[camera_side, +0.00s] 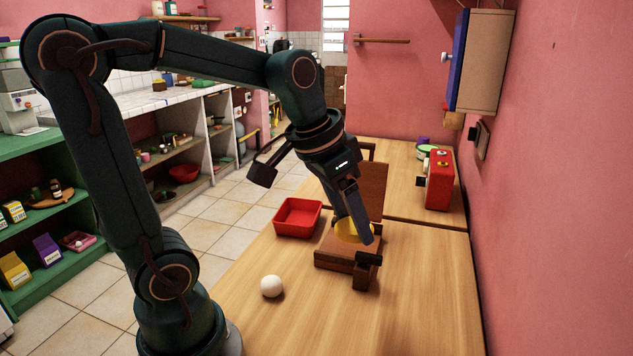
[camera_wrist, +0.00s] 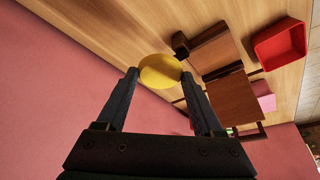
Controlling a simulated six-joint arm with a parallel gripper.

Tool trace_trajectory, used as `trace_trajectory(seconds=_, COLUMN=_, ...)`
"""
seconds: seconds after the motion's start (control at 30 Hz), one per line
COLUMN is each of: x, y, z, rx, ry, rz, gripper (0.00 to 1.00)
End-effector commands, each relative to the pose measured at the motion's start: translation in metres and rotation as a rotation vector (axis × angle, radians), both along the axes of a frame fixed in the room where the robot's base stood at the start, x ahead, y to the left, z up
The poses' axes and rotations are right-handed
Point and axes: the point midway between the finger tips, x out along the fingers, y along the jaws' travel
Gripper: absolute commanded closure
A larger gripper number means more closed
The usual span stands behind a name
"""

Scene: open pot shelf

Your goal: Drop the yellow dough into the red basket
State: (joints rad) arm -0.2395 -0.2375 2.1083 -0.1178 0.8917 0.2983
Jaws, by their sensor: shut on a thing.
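The yellow dough is a flat round disc. In the side view the dough (camera_side: 346,232) shows at the wooden press, partly behind my finger; in the wrist view the dough (camera_wrist: 160,71) sits between my fingertips. My gripper (camera_side: 358,233) points down at the press and is shut on the dough; it also shows in the wrist view (camera_wrist: 160,78). I cannot tell whether the dough touches the press. The red basket (camera_side: 298,231) stands on the table just left of the press, its open top up and looking empty. It is at the upper right of the wrist view (camera_wrist: 258,57).
The wooden press (camera_side: 335,262) stands open with its lid (camera_side: 372,183) raised. A white ball (camera_side: 271,286) lies on the table (camera_side: 420,285) in front of it. A red radio-like box (camera_side: 438,180) stands behind right. The table's right front is clear, beside a pink wall.

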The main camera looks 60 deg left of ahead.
Motion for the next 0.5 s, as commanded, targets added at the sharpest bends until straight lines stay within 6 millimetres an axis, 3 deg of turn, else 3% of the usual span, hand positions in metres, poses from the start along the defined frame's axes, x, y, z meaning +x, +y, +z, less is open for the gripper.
trace_trajectory(seconds=0.33, x=0.000, y=0.001, z=0.000, rx=0.000, ry=0.000, rz=0.005, gripper=0.94)
trace_trajectory(seconds=0.5, x=0.011, y=0.005, z=0.008, rx=0.000, ry=-0.001, rz=0.030, gripper=0.94)
